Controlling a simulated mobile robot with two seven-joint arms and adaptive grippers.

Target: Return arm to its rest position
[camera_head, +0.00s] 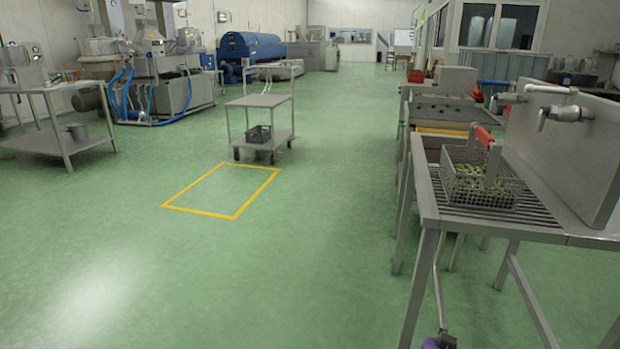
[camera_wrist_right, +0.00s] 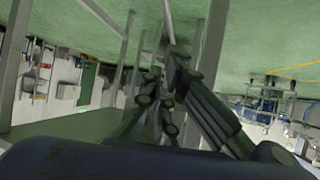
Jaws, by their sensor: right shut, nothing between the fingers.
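My right gripper (camera_wrist_right: 172,72) shows in the right wrist view with its dark fingers together and nothing between them. That view is turned nearly upside down, with the green floor at the top and steel table legs close around the fingers. In the head view only a small purple and dark piece, which looks like part of my right arm, shows at the bottom edge below the steel drain table (camera_head: 427,205). The rest of that arm is out of the head view. My left gripper is in neither view.
A wire basket of olives (camera_head: 478,178) with a red-gripped handle stands on the drain table, below a tap (camera_head: 558,105). A cart (camera_head: 262,101) carries a dark crate (camera_head: 258,134) on its lower shelf. The floor around the yellow rectangle (camera_head: 222,190) is clear.

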